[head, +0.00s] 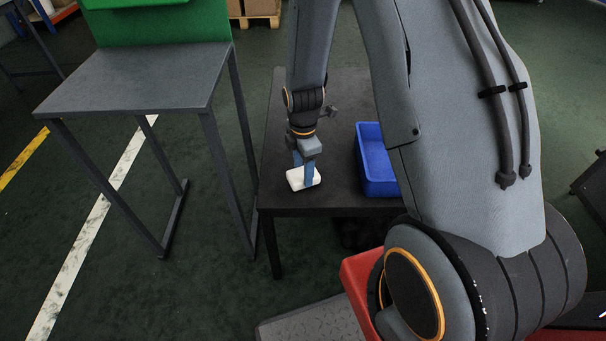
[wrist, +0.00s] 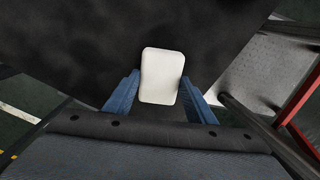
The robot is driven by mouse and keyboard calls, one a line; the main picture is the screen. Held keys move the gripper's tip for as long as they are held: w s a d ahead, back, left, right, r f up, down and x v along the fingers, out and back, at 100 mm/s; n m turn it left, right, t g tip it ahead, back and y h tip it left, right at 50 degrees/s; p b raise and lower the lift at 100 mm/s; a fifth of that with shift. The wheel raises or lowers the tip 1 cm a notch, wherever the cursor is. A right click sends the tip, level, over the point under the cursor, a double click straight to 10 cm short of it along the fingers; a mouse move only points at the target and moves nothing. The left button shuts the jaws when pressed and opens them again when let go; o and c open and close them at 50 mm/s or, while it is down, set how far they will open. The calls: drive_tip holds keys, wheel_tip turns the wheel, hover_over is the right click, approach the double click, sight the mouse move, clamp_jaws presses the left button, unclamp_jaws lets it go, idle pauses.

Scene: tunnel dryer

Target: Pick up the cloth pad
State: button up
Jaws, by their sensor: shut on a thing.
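The cloth pad (head: 297,180) is a small white block with rounded corners, at the front left of the dark table (head: 325,205). My gripper (head: 304,172) points down at it, with blue fingers at the pad. In the wrist view the pad (wrist: 162,76) sits between the two blue fingertips of my gripper (wrist: 161,92), its far part reaching out past them. My gripper is shut on the pad. I cannot tell whether the pad touches the tabletop or is slightly above it.
A blue bin (head: 377,178) stands on the table to the right of my gripper, partly hidden by my arm. A grey table (head: 140,85) with a green object (head: 165,25) stands to the left, with a gap between the tables.

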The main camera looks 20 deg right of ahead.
drive_tip(key=shift+r, duration=0.1)
drive_tip(key=r+m, duration=0.2)
drive_tip(key=m, duration=0.1)
drive_tip(key=s+r+m+p, duration=0.1)
drive_tip(key=r+m, duration=0.1)
drive_tip(key=m, duration=0.1)
drive_tip(key=r+m+p, duration=0.1)
drive_tip(key=r+m, duration=0.2)
drive_tip(key=m, duration=0.1)
drive_tip(key=shift+s+r, duration=0.1)
drive_tip(key=shift+s, duration=0.3)
drive_tip(key=m, duration=0.3)
drive_tip(key=s+f+m+p, duration=0.1)
drive_tip(key=m, duration=0.1)
drive_tip(key=shift+f, duration=0.1)
drive_tip(key=m, duration=0.2)
drive_tip(key=f+m, duration=0.1)
drive_tip(key=shift+s+m+p, duration=0.3)
drive_tip(key=shift+m, duration=0.1)
